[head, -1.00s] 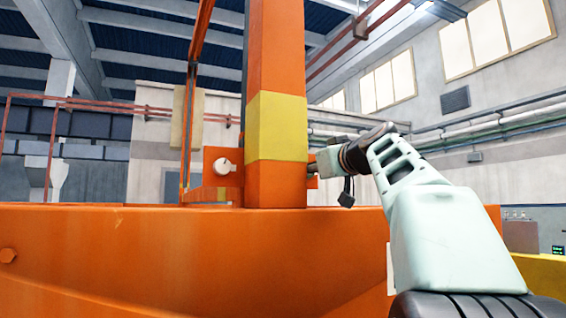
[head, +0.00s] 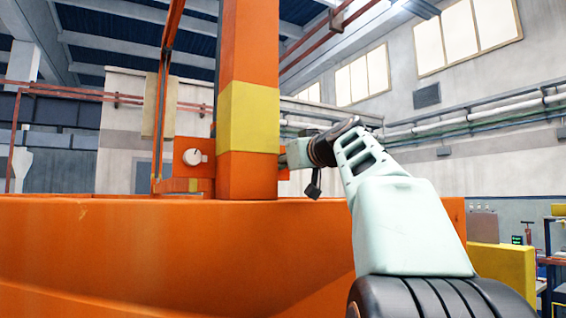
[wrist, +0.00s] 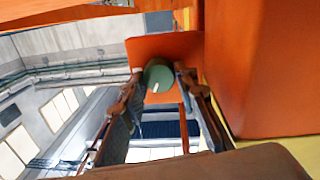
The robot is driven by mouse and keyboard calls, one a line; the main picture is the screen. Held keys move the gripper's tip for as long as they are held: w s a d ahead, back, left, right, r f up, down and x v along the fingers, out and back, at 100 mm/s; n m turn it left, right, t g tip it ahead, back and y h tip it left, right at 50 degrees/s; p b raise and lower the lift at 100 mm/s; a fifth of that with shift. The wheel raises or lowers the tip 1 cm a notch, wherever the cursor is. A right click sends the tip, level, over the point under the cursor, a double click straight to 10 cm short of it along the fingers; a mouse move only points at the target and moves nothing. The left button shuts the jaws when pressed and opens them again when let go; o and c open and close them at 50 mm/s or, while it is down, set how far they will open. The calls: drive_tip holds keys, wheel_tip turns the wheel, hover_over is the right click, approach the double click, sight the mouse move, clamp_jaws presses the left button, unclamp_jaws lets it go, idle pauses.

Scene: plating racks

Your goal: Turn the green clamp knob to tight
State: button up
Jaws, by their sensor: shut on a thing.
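The green clamp knob (wrist: 158,76) is round with a pale mark on its face. In the wrist view it sits in front of an orange plate (wrist: 165,48), beside a large orange post. My gripper (wrist: 159,75) has one finger on each side of the knob and is shut on it. In the head view my gripper is at the right side of the orange post (head: 248,60) with the yellow band. Its fingertips and the green knob are hidden behind the post there.
A white knob (head: 194,157) is on an orange plate left of the post. A wide orange beam (head: 150,245) runs below the post. A yellow block (head: 503,262) and a workbench stand at the right. Open air lies right of my arm.

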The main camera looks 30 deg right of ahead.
drive_tip(key=m, duration=0.6)
drive_tip(key=shift+r+p, duration=0.15)
drive_tip(key=shift+p, duration=0.25)
drive_tip(key=m+p, duration=0.1)
drive_tip(key=m, duration=0.5)
drive_tip(key=shift+d+y+p, duration=0.15)
drive_tip(key=shift+y+p, duration=0.15)
drive_tip(key=shift+p, duration=0.1)
drive_tip(key=shift+m, duration=0.3)
drive_tip(key=o, duration=0.9)
drive_tip(key=s, duration=0.7)
drive_tip(key=shift+s+a+r, duration=0.15)
drive_tip(key=shift+s+a, duration=0.15)
